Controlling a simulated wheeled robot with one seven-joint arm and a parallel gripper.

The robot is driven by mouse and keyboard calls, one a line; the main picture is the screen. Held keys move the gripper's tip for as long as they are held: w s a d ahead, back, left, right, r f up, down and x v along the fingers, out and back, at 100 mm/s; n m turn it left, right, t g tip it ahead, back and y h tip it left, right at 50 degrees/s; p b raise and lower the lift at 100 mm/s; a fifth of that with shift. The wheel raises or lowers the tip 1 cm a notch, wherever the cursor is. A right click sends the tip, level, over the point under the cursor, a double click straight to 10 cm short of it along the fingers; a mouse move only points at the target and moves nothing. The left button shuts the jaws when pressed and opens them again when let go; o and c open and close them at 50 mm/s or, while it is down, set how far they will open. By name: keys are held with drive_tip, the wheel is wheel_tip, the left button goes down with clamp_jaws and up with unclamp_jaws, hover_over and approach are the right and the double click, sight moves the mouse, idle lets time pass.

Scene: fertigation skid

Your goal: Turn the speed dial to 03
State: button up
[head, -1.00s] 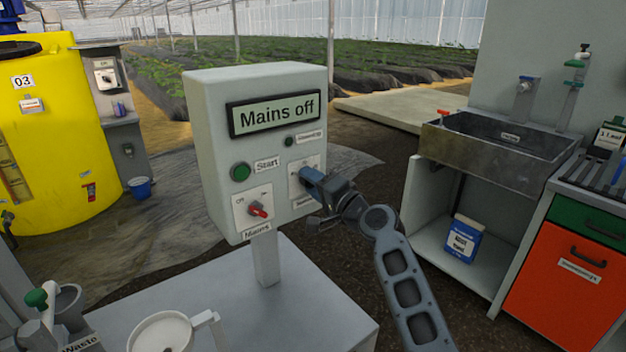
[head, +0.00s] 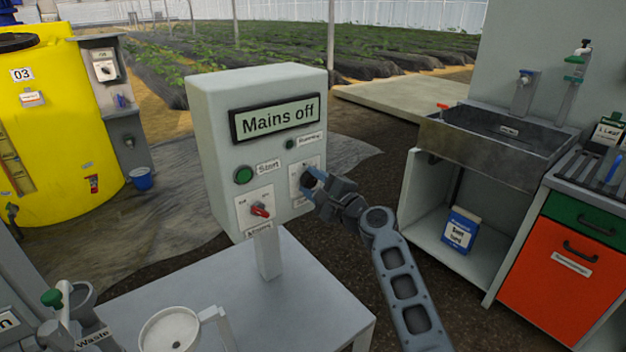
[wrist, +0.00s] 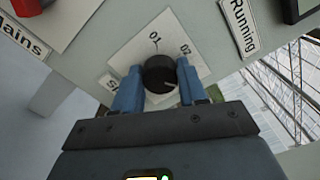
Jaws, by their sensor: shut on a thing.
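The speed dial is a black round knob (wrist: 159,74) on a white plate on the front of the control box (head: 215,120). In the wrist view the plate shows 01 above the knob and a second number, hard to read, to its right. A short light mark shows on the knob's lower right. My gripper (wrist: 158,82) is shut on the dial, with a blue finger on either side of it. In the head view my gripper (head: 310,182) is at the box's lower right and partly hides the dial and its plate.
The display (head: 277,119) reads "Mains off". A green Start button (head: 244,175) and the red Mains switch (head: 261,210) are left of the dial. A small dark Running lamp (head: 290,144) is just above. A sink (head: 495,135) stands right; the box stands above a grey table (head: 250,300).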

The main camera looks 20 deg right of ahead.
drive_tip(key=shift+d+m, duration=0.1)
drive_tip(key=shift+m, duration=0.2)
idle(0.4)
drive_tip(key=o, duration=1.1)
drive_tip(key=shift+c, duration=0.2)
drive_tip(key=v, duration=0.8)
